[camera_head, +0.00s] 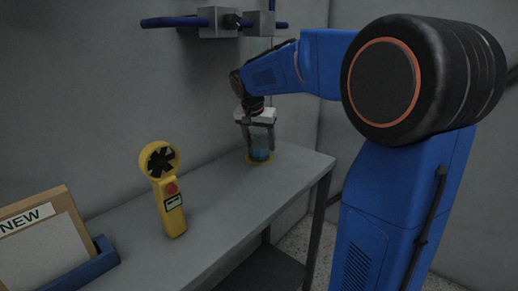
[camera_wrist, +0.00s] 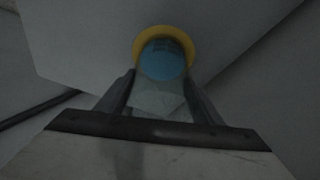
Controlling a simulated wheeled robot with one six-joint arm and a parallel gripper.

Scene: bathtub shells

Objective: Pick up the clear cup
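The clear cup (camera_head: 261,142) stands upright near the far right end of the grey table, with something blue at its bottom and a yellow ring (camera_head: 261,161) around its base. My gripper (camera_head: 260,125) points down over it, with a finger on each side of the upper cup. In the wrist view the cup (camera_wrist: 161,84) lies between the two fingers of my gripper (camera_wrist: 160,95). The fingers are spread about the cup's width; whether they touch its wall is not clear.
A yellow handheld device (camera_head: 167,190) with a round fan-like head stands on the table (camera_head: 225,195). A blue holder (camera_head: 100,262) with a "NEW" board (camera_head: 40,235) is at the near left. A blue pipe with grey brackets (camera_head: 217,22) runs along the wall above.

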